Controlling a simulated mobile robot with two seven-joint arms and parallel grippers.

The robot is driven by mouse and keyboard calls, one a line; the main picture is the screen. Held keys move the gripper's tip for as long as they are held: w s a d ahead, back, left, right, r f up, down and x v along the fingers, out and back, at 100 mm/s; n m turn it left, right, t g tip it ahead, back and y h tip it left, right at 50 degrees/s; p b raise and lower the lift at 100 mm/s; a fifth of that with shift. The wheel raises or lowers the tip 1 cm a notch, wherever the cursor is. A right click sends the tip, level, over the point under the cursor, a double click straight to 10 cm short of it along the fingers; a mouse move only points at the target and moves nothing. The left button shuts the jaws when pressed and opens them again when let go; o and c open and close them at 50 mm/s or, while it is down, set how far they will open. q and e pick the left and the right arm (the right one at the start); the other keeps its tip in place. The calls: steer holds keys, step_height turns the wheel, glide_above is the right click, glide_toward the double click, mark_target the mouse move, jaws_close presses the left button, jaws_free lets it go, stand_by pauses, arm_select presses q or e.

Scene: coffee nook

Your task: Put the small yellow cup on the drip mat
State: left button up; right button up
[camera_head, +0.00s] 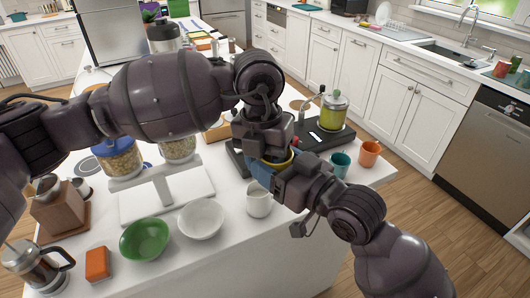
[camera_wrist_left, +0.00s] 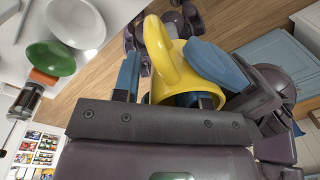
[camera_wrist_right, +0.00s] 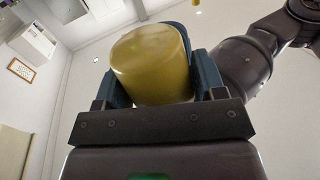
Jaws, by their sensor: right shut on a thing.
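The small yellow cup (camera_head: 283,163) is in the air over the front of the counter, mostly hidden between my grippers in the head view. My right gripper (camera_head: 285,178) is shut on it; in the right wrist view the cup (camera_wrist_right: 150,65) sits between both blue fingers. My left gripper (camera_head: 265,163) is at the same cup. In the left wrist view the cup's handle and mouth (camera_wrist_left: 170,60) face it, with one finger at the mouth and a gap at the other, so it looks open. A dark flat edge (camera_head: 237,159), possibly the drip mat, shows partly behind my left arm.
A white pitcher (camera_head: 259,203) stands just below the grippers. A white bowl (camera_head: 201,219) and green bowl (camera_head: 144,240) are to the left. Teal (camera_head: 340,163) and orange (camera_head: 369,152) cups stand right, near a black base (camera_head: 322,139) with a green-yellow jar (camera_head: 332,112).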

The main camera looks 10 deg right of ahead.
steer(key=shift+a+r, duration=0.1)
steer(key=shift+r, duration=0.05)
arm_select(q)
jaws_close()
arm_select(e)
steer(key=shift+s, duration=0.1)
steer(key=o, duration=1)
steer(key=shift+o, duration=0.3)
